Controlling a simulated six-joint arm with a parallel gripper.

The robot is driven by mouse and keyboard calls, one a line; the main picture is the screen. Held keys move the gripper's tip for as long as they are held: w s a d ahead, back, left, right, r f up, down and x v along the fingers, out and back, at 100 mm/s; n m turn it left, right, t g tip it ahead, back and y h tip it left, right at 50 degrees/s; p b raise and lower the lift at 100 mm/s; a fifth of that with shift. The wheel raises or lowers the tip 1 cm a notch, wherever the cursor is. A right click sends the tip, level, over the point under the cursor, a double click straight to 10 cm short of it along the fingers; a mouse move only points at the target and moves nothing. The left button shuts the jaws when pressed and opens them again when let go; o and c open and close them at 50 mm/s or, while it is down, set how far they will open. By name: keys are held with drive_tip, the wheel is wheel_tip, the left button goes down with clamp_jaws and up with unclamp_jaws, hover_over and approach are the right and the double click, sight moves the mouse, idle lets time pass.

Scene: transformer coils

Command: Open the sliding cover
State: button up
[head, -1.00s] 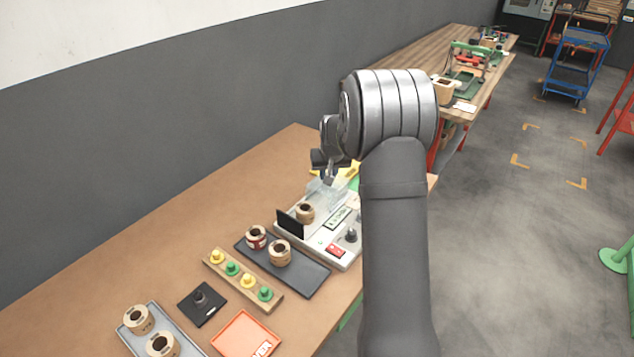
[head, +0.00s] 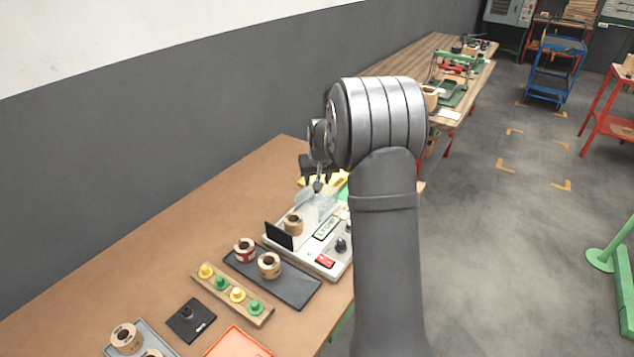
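The sliding cover (head: 313,203) is a clear, see-through part on the grey-white test device (head: 318,262), at the far end of the device. A coil (head: 293,224) stands in the device beside an upright black plate (head: 279,236). My gripper (head: 318,187) points down just above the clear cover. It is small and partly hidden by my arm, so I cannot tell whether its fingers touch the cover or whether they are open or shut.
A black tray (head: 290,291) with two coils lies in front of the device. A wooden strip (head: 226,300) holds yellow and green knobs. A black block (head: 190,321), a grey tray (head: 168,347) and an orange tray (head: 238,343) lie nearer. Yellow items lie behind my gripper. The table's left side is clear.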

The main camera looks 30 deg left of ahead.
drive_tip(key=v, duration=1.5)
drive_tip(key=shift+r, duration=0.15)
drive_tip(key=x, duration=1.7)
drive_tip(key=shift+f, duration=0.25)
drive_tip(key=shift+r, duration=0.15)
drive_tip(key=v, duration=1.7)
